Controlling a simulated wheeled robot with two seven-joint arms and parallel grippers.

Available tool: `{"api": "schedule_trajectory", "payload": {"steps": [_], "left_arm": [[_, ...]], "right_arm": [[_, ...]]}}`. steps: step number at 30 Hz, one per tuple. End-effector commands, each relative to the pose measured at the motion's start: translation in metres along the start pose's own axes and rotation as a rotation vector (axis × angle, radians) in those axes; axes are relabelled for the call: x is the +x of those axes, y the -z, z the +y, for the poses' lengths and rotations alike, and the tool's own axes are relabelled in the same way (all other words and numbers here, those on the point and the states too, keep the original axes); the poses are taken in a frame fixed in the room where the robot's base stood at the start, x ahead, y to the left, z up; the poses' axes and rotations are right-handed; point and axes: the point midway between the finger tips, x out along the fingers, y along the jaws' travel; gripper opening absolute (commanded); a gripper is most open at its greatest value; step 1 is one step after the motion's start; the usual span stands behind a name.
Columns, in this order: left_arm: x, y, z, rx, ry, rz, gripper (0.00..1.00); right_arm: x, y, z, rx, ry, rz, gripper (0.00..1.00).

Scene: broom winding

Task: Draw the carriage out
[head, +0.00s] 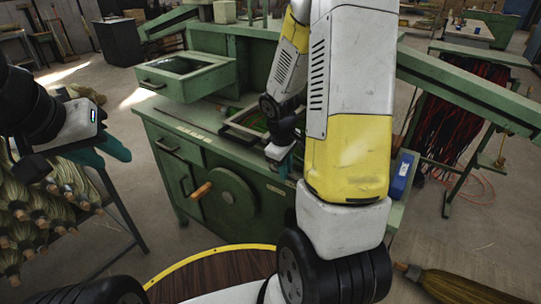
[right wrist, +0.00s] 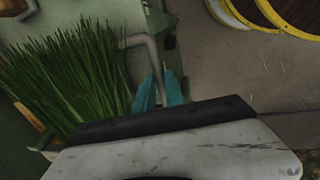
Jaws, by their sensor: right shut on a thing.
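The carriage (head: 236,130) is a framed tray with green inside, on top of the green bench (head: 215,122). In the right wrist view, long green bristles (right wrist: 65,85) fill it at the left, and a grey bent handle (right wrist: 150,48) stands at its side. My right gripper (head: 283,163) is at the bench's front edge, at the carriage's near end. In the right wrist view its teal fingers (right wrist: 159,90) are shut on the handle; the exact contact is partly hidden. My left gripper (head: 108,152) hangs left of the bench, apart from it; its finger gap is unclear.
An open green drawer box (head: 188,76) juts out at the bench's upper left. The bench front has a round plate with a wooden knob (head: 201,190). A rack of brooms (head: 45,215) stands at left. A blue box (head: 402,175) sits at right. A broom (head: 460,284) lies on the floor.

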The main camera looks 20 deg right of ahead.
Motion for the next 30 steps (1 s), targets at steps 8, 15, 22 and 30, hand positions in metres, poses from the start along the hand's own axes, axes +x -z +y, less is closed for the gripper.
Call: {"api": "schedule_trajectory", "payload": {"steps": [8,15,22,30], "left_arm": [[0.000,0.000,0.000,0.000,0.000,0.000,0.36],[0.000,0.000,0.000,0.000,0.000,0.000,0.36],[0.000,0.000,0.000,0.000,0.000,0.000,0.36],[0.000,0.000,0.000,0.000,0.000,0.000,0.36]], "right_arm": [[0.001,-0.005,0.000,0.003,0.002,-0.013,0.36],[0.000,-0.003,0.000,0.003,0.002,-0.009,0.36],[-0.026,-0.002,0.002,0.005,-0.002,-0.003,0.36],[-0.068,-0.003,0.001,0.003,-0.001,-0.007,0.36]]}}
